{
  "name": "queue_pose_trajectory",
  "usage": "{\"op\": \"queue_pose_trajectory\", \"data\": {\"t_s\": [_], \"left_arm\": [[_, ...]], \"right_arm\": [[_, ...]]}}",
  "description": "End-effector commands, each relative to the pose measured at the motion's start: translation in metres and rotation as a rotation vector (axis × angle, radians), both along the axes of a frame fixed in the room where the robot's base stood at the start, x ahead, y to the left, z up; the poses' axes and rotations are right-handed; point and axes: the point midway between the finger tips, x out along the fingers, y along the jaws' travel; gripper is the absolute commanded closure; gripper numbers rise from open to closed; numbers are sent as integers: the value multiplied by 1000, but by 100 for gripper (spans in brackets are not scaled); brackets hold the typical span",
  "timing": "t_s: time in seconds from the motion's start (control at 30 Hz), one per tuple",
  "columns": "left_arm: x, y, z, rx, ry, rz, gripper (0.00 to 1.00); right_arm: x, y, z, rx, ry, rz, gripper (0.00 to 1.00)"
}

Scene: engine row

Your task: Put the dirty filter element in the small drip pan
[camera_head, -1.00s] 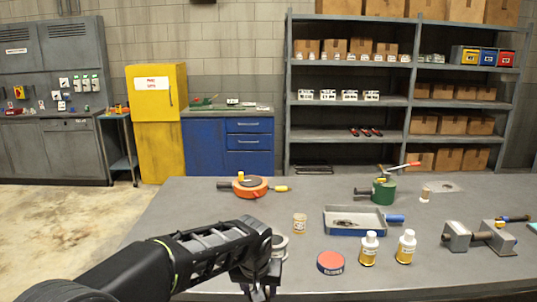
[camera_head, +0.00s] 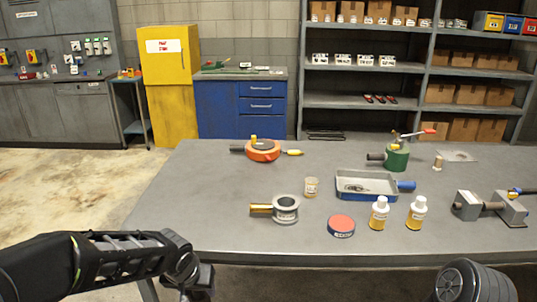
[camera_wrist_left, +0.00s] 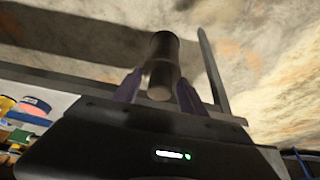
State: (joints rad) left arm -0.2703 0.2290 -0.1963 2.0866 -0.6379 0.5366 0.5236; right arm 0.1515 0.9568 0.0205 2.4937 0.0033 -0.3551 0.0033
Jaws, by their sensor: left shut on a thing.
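My left gripper (camera_head: 198,294) is low at the bottom of the head view, in front of the table's near edge. In the left wrist view its two fingers (camera_wrist_left: 158,88) are shut on a dark brown cylinder (camera_wrist_left: 162,62), which looks like the dirty filter element. The cylinder is hidden in the head view. A shallow blue-and-grey pan (camera_head: 352,197) with a blue handle stands on the table right of centre, with small dark items in it; it may be the small drip pan. My right gripper is not in view.
On the grey table (camera_head: 200,215) stand a grey ring with a brass handle (camera_head: 286,210), a red-topped tin (camera_head: 341,226), two bottles (camera_head: 379,213), a small jar (camera_head: 311,187), and an orange round part (camera_head: 262,150). The table's left part is clear.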

Motion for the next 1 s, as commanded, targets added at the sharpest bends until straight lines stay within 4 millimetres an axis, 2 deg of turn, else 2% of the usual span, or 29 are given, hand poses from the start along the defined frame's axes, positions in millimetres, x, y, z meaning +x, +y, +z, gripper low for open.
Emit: {"op": "queue_pose_trajectory", "data": {"t_s": [0.13,0.23,0.33,0.43,0.53,0.77,1.0], "left_arm": [[-6,-8,-32,-12,19,-12,100],[-15,-14,-70,-20,33,-16,100],[-27,-12,-106,-17,33,-14,100],[-34,-6,-127,-5,17,-6,100],[-37,0,-135,3,4,-3,100],[-37,1,-136,3,-1,0,100],[-37,0,-136,2,-1,0,100]], "right_arm": [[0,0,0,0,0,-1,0],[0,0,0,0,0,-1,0],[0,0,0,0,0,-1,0],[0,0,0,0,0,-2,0],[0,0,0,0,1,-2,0],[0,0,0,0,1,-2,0],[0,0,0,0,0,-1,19]]}}
